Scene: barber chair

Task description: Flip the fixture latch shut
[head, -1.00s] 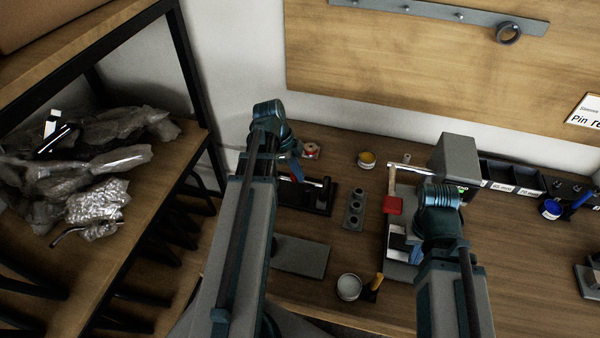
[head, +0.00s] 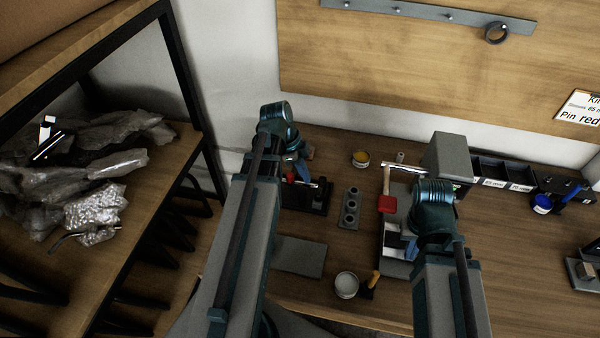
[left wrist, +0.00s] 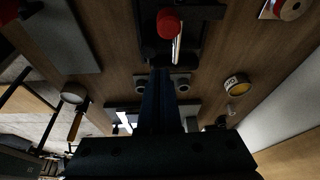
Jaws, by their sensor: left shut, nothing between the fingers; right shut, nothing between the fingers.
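The fixture is a black base (head: 318,203) on the bench, left of centre in the head view. It also shows at the top of the left wrist view (left wrist: 205,12). Its latch has a red knob (left wrist: 168,25) beside a silver rod (left wrist: 177,48); the knob shows as a small red spot (head: 290,177) in the head view. I cannot tell whether the latch is up or down. My left gripper (head: 303,168) is shut and empty above the far side of the fixture, partly hidden by my arm. My right gripper (head: 411,252) is shut and empty over the grey-and-white tray.
A grey block with holes (head: 350,208) stands right of the fixture, and a flat grey plate (head: 300,257) lies in front. A yellow-filled tin (head: 360,158), a pale round tin (head: 346,285) and a red block (head: 387,204) are nearby. A shelf (head: 150,205) stands left.

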